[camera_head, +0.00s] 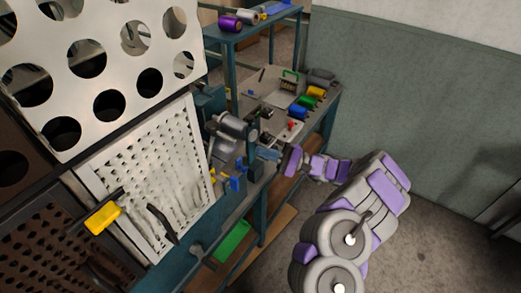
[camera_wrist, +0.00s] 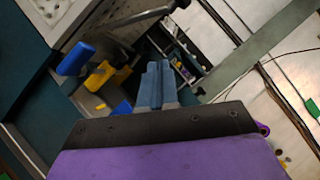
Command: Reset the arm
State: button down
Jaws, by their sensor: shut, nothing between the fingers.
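My gripper (camera_head: 266,153) is at the end of my purple and white arm, which reaches left from the lower right in the head view. It is beside the grey and teal machine (camera_head: 236,128) on the bench; whether it touches the machine is unclear. In the wrist view, the two blue fingers of my gripper (camera_wrist: 154,80) lie side by side, shut, with nothing visible between them. Blue and yellow parts of the machine show left of the fingers in the wrist view (camera_wrist: 99,75).
A teal workbench (camera_head: 330,99) carries green, yellow and blue rolls and small tools. A shelf (camera_head: 262,27) above holds purple and silver rolls. Perforated panels (camera_head: 150,175) stand at the left, with a yellow-handled tool (camera_head: 103,218) in front. Open floor (camera_head: 440,235) lies at the right.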

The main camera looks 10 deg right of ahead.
jog(key=shift+d, duration=0.3)
jog(key=s+a+r+n+g+h, duration=0.1)
jog(key=s+a+r+n+g, duration=0.4)
jog(key=s+a+r+g, duration=0.3)
jog(key=s+a+r+n+g+h, duration=0.2)
jog(key=s+a+r+h, duration=0.1)
jog(key=s, duration=0.4)
jog(key=s+a+r+n+g+h, duration=0.1)
jog(key=s+a+r+n+h, duration=0.1)
jog(key=s+h, duration=0.35)
jog(key=s+d+f+t+h, duration=0.2)
jog(key=s+d+h, duration=0.3)
jog(key=s+d, duration=0.4)
jog(key=s+d+f+m+t+h, duration=0.1)
jog(key=s+d+f+t+h, duration=0.2)
jog(key=s+d+h, duration=0.3)
jog(key=s+d+f, duration=0.1)
jog(key=s+d, duration=0.2)
jog(key=s, duration=0.2)
jog(key=shift+s+d, duration=0.2)
jog(key=shift+d, duration=0.15)
jog(key=shift+a+f+h, duration=0.1)
jog(key=shift+h, duration=0.15)
